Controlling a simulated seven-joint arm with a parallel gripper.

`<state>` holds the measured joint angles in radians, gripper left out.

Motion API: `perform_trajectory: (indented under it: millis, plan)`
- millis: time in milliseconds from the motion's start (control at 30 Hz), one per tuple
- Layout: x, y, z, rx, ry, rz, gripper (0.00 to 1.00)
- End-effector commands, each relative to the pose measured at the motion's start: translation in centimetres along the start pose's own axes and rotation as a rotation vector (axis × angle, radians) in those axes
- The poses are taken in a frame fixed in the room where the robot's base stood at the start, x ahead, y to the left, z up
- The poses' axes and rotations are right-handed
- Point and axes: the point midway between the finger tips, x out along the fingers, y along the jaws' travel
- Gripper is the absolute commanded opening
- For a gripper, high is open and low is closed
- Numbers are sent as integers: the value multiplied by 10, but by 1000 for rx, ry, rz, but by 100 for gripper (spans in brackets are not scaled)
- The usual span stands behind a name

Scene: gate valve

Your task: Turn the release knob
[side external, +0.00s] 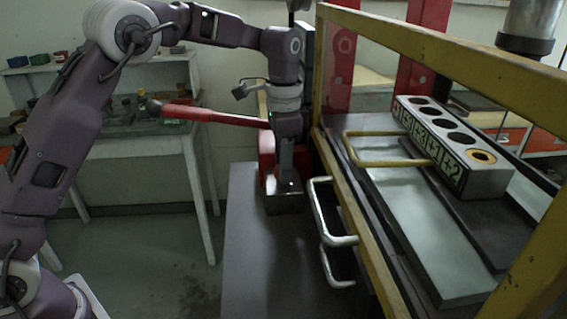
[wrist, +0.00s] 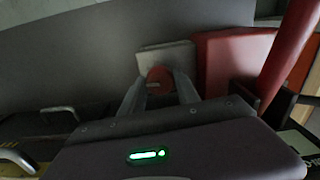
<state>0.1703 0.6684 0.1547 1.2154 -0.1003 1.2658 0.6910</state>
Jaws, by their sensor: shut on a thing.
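The release knob (wrist: 159,76) is a small red round piece in front of a grey block (wrist: 166,55) in the wrist view. My gripper (wrist: 160,90) has one finger on each side of the knob and is shut on it. In the side view my gripper (side external: 287,182) points down at the low block (side external: 285,205) at the foot of the red pump body (side external: 266,160). The knob is hidden there behind the fingers. How far the knob is turned cannot be told.
A long red lever (side external: 215,115) sticks out left from the pump, close to my wrist. The yellow press frame (side external: 345,195) stands just to the right, with silver handles (side external: 330,225) below. The grey top (side external: 245,250) in front is clear.

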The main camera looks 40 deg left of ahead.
Motion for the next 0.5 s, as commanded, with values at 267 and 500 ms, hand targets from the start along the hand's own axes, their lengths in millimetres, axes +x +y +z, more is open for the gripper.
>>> perform_trajectory:
  millis: [267,500]
  plan:
    - [-1,0,0,-83,2,-1,0]
    - [-1,0,0,-99,3,-1,0]
